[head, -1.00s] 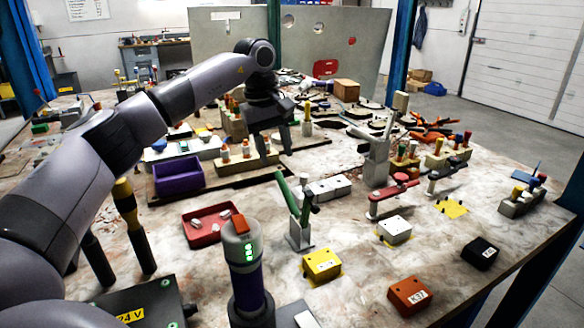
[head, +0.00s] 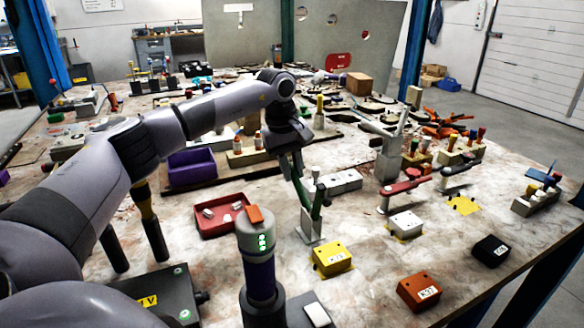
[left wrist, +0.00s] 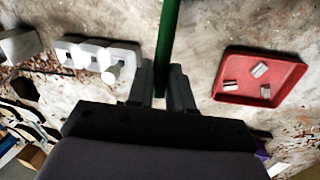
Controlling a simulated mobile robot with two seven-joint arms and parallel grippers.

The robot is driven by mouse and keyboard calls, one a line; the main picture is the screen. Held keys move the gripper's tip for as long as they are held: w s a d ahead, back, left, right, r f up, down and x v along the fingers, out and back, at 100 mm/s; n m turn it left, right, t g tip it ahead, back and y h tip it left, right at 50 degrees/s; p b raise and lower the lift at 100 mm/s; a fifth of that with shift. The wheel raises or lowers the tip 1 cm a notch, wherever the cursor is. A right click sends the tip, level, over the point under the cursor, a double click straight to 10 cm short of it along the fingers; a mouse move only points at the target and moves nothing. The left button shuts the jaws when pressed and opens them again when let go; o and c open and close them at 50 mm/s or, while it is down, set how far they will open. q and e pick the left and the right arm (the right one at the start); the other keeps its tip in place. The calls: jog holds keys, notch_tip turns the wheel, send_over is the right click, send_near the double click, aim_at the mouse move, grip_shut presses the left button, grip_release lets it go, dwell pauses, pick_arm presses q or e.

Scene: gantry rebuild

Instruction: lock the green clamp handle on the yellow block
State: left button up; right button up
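The green clamp handle (head: 302,194) rises from a grey metal bracket (head: 309,231) and leans up and left. The yellow block (head: 332,258) lies just in front of the bracket, with a label on its front. My left gripper (head: 291,168) is at the handle's upper end. In the left wrist view, the green handle (left wrist: 164,45) runs between the two fingers of my left gripper (left wrist: 160,84), which sit close against it on both sides. My right gripper is not in view.
An upright cylinder (head: 257,262) with green lights stands left of the yellow block. A red tray (head: 213,231) with small pale pieces lies behind it. A white block (head: 405,224), a red-handled clamp (head: 405,187), an orange block (head: 419,292) and a black block (head: 490,251) lie to the right.

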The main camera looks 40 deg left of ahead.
aim_at(301, 195)
pick_arm(q)
jog(key=shift+r, duration=0.1)
grip_shut()
jog(key=shift+s+d+r+t+y, duration=0.25)
jog(key=shift+d+r+t+y, duration=0.2)
jog(key=shift+y, duration=0.15)
jog(key=shift+s+d+r+t+y+p, duration=0.25)
jog(key=shift+d+r+y+p, duration=0.15)
jog(key=shift+y, duration=0.2)
jog(key=shift+s+d+r+m+t+y+b, duration=0.1)
jog(key=shift+s+d+r+t+y+b, duration=0.25)
jog(key=shift+y, duration=0.3)
jog(key=shift+s+d+r+m+t+y+b, duration=0.1)
jog(key=shift+d+r+t+y, duration=0.15)
jog(key=shift+d+y, duration=0.35)
jog(key=shift+s+d+r+m+t+y+b, duration=0.1)
jog(key=shift+s+d+r+t+y+b, duration=0.1)
jog(key=shift+d+t+y, duration=0.35)
jog(key=shift+a, duration=0.1)
jog(key=o, duration=0.8)
grip_release()
jog(key=shift+o, duration=0.2)
jog(key=v, duration=0.7)
